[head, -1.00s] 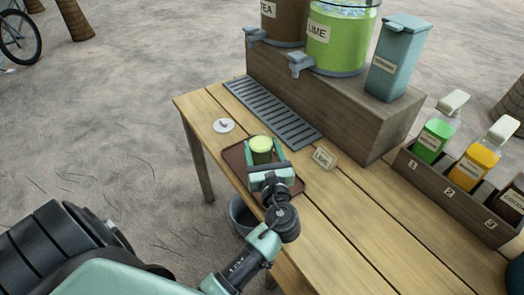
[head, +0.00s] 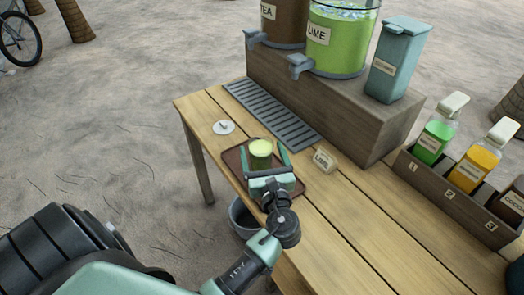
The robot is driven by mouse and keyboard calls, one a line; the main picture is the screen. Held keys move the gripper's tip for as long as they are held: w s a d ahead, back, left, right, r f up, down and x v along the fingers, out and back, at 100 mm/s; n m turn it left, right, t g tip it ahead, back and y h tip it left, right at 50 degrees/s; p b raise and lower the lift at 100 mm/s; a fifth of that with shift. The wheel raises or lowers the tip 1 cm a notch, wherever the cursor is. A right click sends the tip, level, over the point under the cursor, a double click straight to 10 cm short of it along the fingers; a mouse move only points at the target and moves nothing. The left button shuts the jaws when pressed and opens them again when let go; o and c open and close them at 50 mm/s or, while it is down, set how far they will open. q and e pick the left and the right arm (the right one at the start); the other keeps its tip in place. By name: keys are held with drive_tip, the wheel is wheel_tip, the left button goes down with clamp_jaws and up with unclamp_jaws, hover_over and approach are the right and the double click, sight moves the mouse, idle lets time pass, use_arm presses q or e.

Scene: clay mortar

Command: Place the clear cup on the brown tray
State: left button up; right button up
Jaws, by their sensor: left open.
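The clear cup (head: 261,152), filled with green liquid, stands upright on the brown tray (head: 233,157) near the table's left edge. My left gripper (head: 264,160) is open, with its two teal fingers on either side of the cup. Its palm sits on the near side of the cup, over the tray, and hides part of the tray. I cannot tell whether a finger touches the cup. My right gripper is not in view.
A small tag (head: 324,160) lies right of the tray, and a white disc (head: 223,127) lies behind it. A slotted grey drip grate (head: 270,113) runs before the wooden dispenser stand (head: 330,105). A bottle rack (head: 455,200) stands at right. The near right tabletop is clear.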

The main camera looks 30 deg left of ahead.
use_arm(q)
drive_tip(key=p+v, duration=0.1)
drive_tip(key=v, duration=1)
drive_tip(key=shift+s+d+p, duration=0.15)
drive_tip(key=shift+s+p, duration=0.05)
drive_tip(key=shift+p, duration=0.2)
